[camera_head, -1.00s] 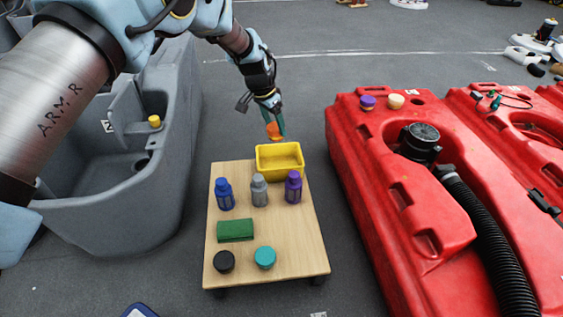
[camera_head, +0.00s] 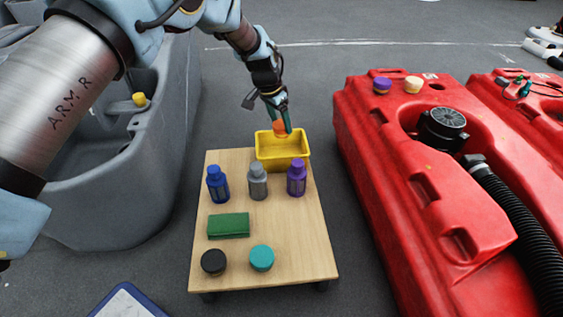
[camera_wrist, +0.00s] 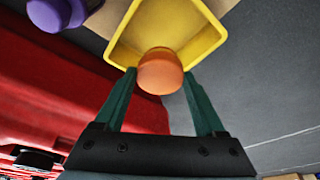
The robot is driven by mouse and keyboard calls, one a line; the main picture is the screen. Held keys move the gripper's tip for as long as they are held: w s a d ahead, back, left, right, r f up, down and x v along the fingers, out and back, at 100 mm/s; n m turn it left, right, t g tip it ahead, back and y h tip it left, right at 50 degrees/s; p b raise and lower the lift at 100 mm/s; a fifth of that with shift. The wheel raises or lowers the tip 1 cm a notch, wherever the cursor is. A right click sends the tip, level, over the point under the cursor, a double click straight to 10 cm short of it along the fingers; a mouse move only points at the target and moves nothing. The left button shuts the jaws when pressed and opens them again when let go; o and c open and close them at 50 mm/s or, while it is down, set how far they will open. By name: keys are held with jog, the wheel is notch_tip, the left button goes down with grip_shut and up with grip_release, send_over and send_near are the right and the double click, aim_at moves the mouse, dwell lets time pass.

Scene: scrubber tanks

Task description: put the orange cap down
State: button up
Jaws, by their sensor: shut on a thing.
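The orange cap (camera_head: 279,128) is held between the green fingers of my gripper (camera_head: 281,126). In the wrist view the cap (camera_wrist: 160,72) sits between the two fingertips (camera_wrist: 160,78). My gripper is shut on it. The cap is over the far part of the yellow bin (camera_head: 295,162), which stands at the far end of the wooden cart top. The yellow bin also shows in the wrist view (camera_wrist: 207,43), just beyond the cap. I cannot tell how far the cap is above the bin's floor.
Blue (camera_head: 217,185), grey (camera_head: 258,182) and purple (camera_head: 296,180) bottles stand near the bin on the wooden cart (camera_head: 285,220). A green block (camera_head: 228,226), black cap (camera_head: 213,262) and teal cap (camera_head: 261,258) lie nearer. A red tank (camera_head: 400,190) stands right, a grey tank (camera_head: 120,200) left.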

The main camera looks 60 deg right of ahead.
aim_at(274, 129)
notch_tip(274, 129, down, 10)
jog(key=b, duration=0.4)
jog(key=shift+f+b, duration=0.1)
jog(key=shift+b, duration=0.2)
jog(key=o, duration=1.5)
jog(key=p+v, duration=0.5)
jog(key=v, duration=0.7)
